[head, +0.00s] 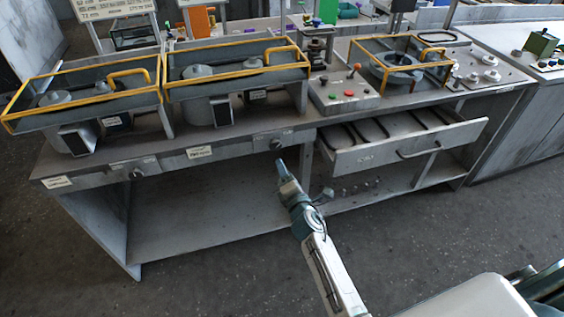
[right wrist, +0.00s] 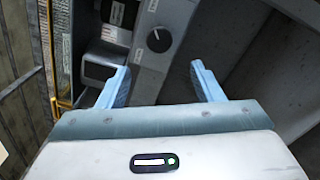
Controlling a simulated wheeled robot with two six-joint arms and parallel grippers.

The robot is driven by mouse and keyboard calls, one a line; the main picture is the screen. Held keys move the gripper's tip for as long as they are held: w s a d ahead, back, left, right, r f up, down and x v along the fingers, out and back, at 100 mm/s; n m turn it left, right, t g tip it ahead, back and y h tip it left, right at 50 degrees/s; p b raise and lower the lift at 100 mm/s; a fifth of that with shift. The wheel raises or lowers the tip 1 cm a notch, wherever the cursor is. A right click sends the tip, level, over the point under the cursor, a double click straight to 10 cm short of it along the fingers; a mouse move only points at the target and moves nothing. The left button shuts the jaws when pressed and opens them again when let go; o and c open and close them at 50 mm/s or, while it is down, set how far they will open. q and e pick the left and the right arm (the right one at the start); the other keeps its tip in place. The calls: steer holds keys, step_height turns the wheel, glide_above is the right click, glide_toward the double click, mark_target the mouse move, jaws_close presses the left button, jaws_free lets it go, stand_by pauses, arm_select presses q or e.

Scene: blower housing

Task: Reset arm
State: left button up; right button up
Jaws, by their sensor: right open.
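My right gripper (head: 286,176) reaches up from the lower middle of the head view, in front of the workbench (head: 225,150). It also shows in the right wrist view (right wrist: 162,84), with its two blue fingers apart and nothing between them. A dark round knob (head: 276,144) on the bench's front panel lies just beyond the fingertips. The knob (right wrist: 158,40) shows ahead of and between the fingers in the right wrist view, apart from them. My left gripper is not in view.
An open drawer (head: 400,146) juts from the bench to the right of my gripper. Yellow-railed trays (head: 80,92) stand on the bench top at left. A control box with buttons (head: 342,92) stands mid-bench. The floor in front (head: 200,275) is clear.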

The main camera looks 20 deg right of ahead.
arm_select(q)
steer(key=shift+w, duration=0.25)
arm_select(e)
steer(key=shift+s, duration=0.35)
